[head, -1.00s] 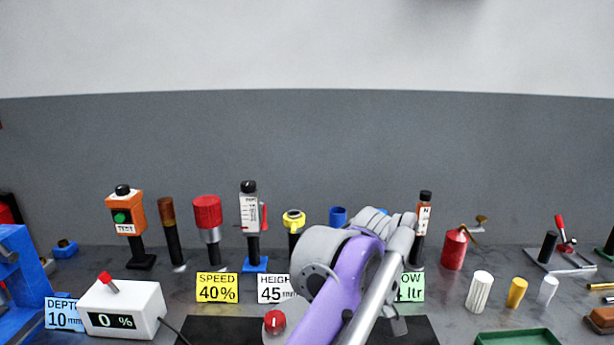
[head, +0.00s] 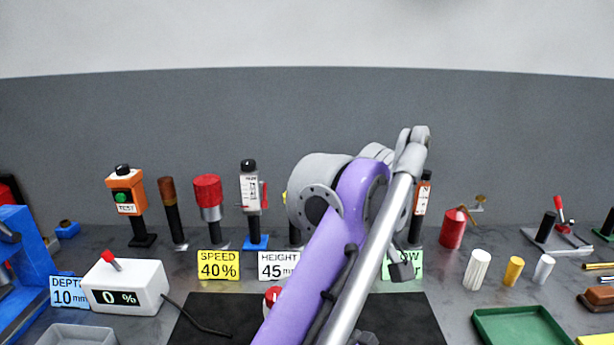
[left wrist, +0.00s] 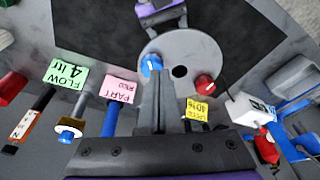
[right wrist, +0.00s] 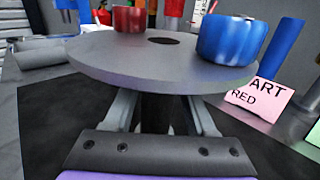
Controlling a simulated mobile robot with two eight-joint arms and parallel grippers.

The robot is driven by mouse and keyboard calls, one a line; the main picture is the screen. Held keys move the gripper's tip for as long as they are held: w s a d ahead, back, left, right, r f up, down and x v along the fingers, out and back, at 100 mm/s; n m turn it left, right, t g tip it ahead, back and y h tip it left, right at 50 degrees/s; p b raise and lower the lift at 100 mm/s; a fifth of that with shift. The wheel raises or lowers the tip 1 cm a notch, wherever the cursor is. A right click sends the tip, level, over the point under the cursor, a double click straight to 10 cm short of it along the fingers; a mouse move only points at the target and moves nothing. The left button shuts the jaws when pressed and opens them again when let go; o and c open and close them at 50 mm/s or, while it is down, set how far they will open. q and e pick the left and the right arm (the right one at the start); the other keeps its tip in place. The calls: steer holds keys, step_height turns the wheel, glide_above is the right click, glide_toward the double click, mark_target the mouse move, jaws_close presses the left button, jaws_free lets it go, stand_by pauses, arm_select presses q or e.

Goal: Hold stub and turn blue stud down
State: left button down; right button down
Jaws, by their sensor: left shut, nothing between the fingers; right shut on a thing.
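The positioner's round grey plate (right wrist: 110,62) carries a blue stud (right wrist: 232,38), a red stud (right wrist: 130,18) and a dark central hole. In the left wrist view the plate (left wrist: 188,48) shows from above, with the blue stud (left wrist: 151,64) and red stud (left wrist: 205,84). My left gripper (left wrist: 160,76) is shut and empty, its tips appearing beside the blue stud; I cannot tell whether they touch. My right gripper (right wrist: 161,103) is shut under the plate on the dark stub (right wrist: 160,112), mostly hidden. In the head view an arm covers most of the plate; the red stud (head: 272,294) shows beside it.
A black mat (head: 215,318) lies beneath. A white box reading 0 % (head: 125,287) with a cable stands left. Tools on stands, including a red knob (head: 208,190), line the back. A green tray (head: 520,328) and several cylinders (head: 477,268) are at right.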

arm_select(q)
step_height(320, 180, down, 6)
steer(key=w+d, duration=0.1)
steer(key=d, duration=0.1)
steer(key=shift+w+d, duration=0.2)
steer(key=shift+w, duration=0.05)
stand_by(0.8)
steer(key=shift+w+a, duration=0.2)
steer(key=shift+a, duration=0.05)
stand_by(0.8)
